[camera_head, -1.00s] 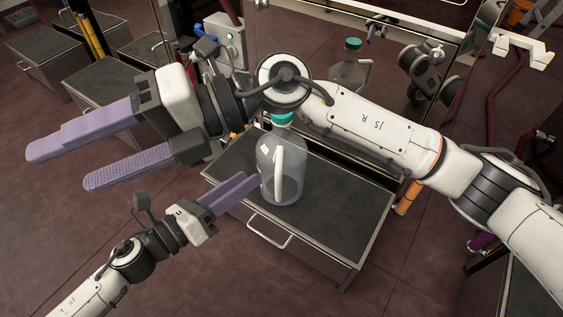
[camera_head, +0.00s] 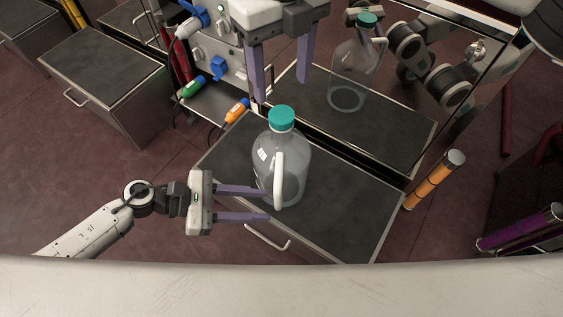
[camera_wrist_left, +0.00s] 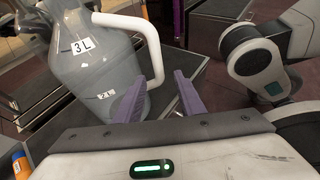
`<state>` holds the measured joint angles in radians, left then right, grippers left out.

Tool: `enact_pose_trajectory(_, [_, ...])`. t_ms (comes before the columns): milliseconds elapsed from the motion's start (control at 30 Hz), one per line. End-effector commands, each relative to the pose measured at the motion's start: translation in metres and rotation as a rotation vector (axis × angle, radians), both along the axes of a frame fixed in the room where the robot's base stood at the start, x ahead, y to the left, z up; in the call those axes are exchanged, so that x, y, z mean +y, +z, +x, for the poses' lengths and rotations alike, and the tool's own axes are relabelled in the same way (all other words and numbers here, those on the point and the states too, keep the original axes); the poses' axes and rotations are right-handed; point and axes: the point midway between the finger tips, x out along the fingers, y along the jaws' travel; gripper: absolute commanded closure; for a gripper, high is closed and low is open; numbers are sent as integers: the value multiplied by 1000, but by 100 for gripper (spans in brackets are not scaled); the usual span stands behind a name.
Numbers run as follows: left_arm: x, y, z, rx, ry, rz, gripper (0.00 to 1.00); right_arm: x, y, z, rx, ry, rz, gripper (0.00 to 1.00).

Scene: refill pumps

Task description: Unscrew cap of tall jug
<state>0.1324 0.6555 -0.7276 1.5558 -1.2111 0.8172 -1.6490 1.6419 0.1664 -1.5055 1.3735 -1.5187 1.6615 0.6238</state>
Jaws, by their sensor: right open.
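The clear tall jug (camera_head: 267,172) stands upright on a dark-topped cabinet (camera_head: 345,213), its teal cap (camera_head: 281,118) on top and white handle (camera_head: 279,182) facing front. My left gripper (camera_head: 266,203) is open and level beside the jug's lower part, fingertips close to the handle. In the left wrist view, the jug (camera_wrist_left: 92,65) and handle (camera_wrist_left: 128,20) lie beyond the open fingers (camera_wrist_left: 154,88); the handle's lower end shows between them, and contact is unclear. My right gripper (camera_head: 282,86) is open and empty, fingers pointing down, above and just behind the cap.
A mirror-like panel behind the cabinet reflects the jug (camera_head: 347,90). A control box (camera_head: 215,60) with a blue plug and green and orange connectors is at back left. An orange cylinder (camera_head: 434,180) stands right of the cabinet. Another cabinet (camera_head: 95,75) is at left.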

Motion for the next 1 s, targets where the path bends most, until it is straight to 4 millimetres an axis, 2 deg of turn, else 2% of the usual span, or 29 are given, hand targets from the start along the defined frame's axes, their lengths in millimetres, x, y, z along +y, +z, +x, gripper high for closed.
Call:
enact_pose_trajectory(100, [-21,-7,3,0,0,-4,64,0,0,0,1,1,1,42])
enact_pose_trajectory(300, [-44,-18,6,-1,1,-2,64,0,0,0,1,1,2,42])
enact_pose_trajectory(467, [-52,-21,7,1,1,0,64,1,0,0,1,1,2,42])
enact_pose_trajectory(733, [-53,-22,7,0,1,0,64,1,0,0,1,1,2,42])
enact_pose_trajectory(933, [-53,-22,7,0,1,0,98,1,0,0,1,1,2,42])
enact_pose_trajectory(1000, [-53,-22,7,0,1,0,100,1,0,0,1,1,2,42])
